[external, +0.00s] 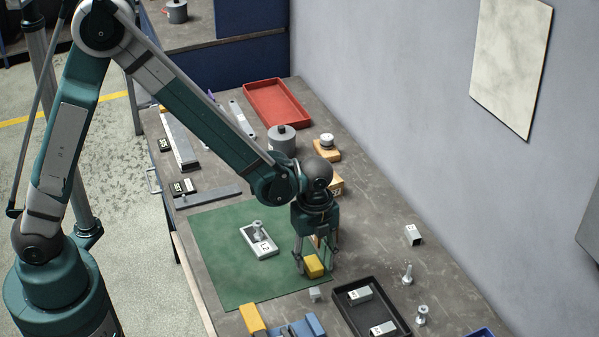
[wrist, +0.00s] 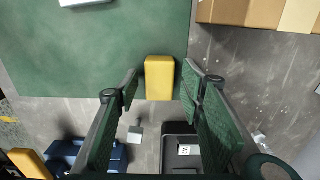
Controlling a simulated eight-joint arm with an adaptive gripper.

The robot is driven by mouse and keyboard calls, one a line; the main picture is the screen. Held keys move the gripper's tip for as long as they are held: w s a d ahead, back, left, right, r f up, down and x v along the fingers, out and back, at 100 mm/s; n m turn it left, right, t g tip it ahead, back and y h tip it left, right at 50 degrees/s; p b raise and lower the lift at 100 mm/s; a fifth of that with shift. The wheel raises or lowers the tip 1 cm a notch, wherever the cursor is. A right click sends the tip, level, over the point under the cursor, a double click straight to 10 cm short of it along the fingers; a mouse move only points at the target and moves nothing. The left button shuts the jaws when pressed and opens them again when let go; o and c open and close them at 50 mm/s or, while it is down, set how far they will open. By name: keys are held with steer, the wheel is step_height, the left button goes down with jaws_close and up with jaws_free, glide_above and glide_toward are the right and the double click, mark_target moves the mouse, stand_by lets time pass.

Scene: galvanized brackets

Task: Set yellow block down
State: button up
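The yellow block (external: 314,267) sits near the right front edge of the green mat (external: 220,265); I cannot tell for certain whether its underside touches the mat. It also shows in the wrist view (wrist: 159,78), between and just beyond the fingertips. My gripper (external: 316,264) points down over the block. In the wrist view my gripper (wrist: 160,80) is open, with its fingers spread and a gap on both sides of the block. A second yellow piece (external: 252,320) stands at the front edge of the picture, by a blue vise-like tool (external: 300,328).
A labelled metal plate with a knob-like part (external: 260,243) lies on the mat. A black tray (external: 348,299) with metal blocks is to the right, and a small grey cube (external: 315,294) is close in front. A red tray (external: 277,103) is farther back. The mat's left side is clear.

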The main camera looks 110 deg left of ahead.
mark_target(313, 264)
step_height(313, 264, up, 11)
steer(key=p, duration=0.1)
steer(key=shift+r, duration=0.2)
stand_by(0.4)
stand_by(0.5)
steer(key=s+d+r+n+t+y, duration=0.1)
steer(key=s+d+r+n+t, duration=0.1)
steer(key=d+r, duration=0.7)
steer(key=s+d+r+n+t, duration=0.15)
steer(key=d+r, duration=0.35)
steer(key=d, duration=0.8)
steer(key=s+d+r+n+t, duration=0.1)
steer(key=s+d+n+t, duration=0.1)
steer(key=s+d, duration=0.4)
steer(key=s+d+r+n+t+h, duration=0.1)
steer(key=s+d+r+n, duration=0.1)
steer(key=s+d, duration=0.5)
steer(key=shift+d+n+t, duration=0.35)
steer(key=shift+d+n, duration=0.4)
steer(key=shift+d, duration=1.9)
